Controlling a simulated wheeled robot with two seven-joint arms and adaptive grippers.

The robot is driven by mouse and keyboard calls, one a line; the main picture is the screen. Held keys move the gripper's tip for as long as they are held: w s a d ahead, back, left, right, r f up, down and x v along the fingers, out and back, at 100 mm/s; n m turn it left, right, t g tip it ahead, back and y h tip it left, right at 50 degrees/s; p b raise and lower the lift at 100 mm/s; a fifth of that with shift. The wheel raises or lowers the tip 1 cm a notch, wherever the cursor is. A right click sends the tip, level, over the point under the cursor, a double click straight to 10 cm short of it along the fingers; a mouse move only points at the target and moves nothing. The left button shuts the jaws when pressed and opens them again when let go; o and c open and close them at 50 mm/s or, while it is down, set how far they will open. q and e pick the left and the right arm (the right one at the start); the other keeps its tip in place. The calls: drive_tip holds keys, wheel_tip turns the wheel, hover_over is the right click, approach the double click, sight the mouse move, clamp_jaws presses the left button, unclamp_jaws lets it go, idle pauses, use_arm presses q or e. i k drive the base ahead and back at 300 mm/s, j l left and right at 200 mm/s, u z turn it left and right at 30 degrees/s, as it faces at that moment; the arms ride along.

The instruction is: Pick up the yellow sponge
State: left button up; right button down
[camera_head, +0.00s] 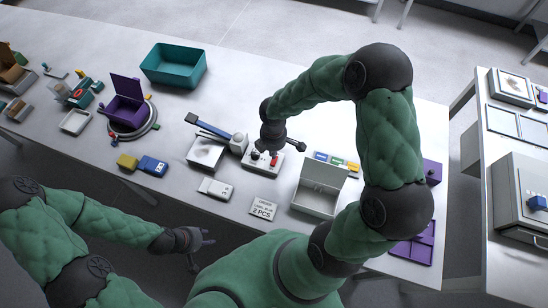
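A small yellow block that looks like the yellow sponge (127,162) lies near the front edge of the long white table, left of a blue block (153,166). My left gripper (202,255) is in front of the table edge, right of and nearer than the yellow block, with its fingers spread and nothing between them. My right gripper (284,151) is over the middle of the table, above a small white box with a red button (262,162), well right of the yellow block. Its fingers look spread, with nothing seen held.
A teal bin (174,68) and a purple box (125,105) on a round base stand behind the yellow block. A white device (215,188), a "2 PCS" card (263,208) and a grey open box (318,188) lie right of it. Bare table lies between several objects.

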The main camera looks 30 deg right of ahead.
sight(126, 162)
drive_tip(key=k, duration=1)
